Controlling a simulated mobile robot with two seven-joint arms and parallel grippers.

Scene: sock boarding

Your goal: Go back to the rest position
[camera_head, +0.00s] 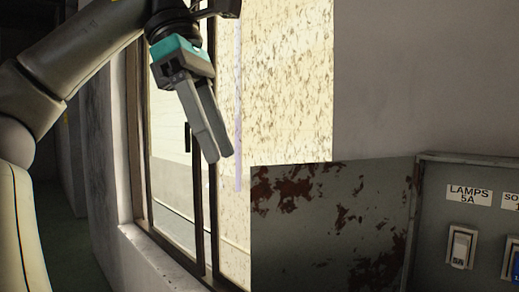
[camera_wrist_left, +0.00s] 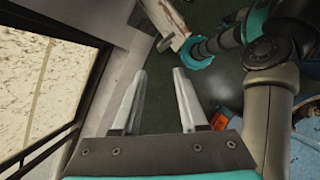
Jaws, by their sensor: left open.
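My left gripper (camera_head: 220,157) hangs from the arm at the upper left of the head view, its two grey fingers pointing down and slightly right. In the left wrist view my left gripper (camera_wrist_left: 160,74) has its fingers apart, with nothing between them but dark floor far below. It is in front of the window in the head view and appears to touch nothing. My right gripper cannot be made out in either view. No sock or board can be recognised.
A dark-framed window (camera_head: 172,175) with a pale sill (camera_head: 160,258) stands behind the left gripper. A grey switch box (camera_head: 430,225) labelled "LAMPS 5A" is at lower right, beside a rust-stained panel (camera_head: 330,225). In the left wrist view, a dark arm with teal bands is at right.

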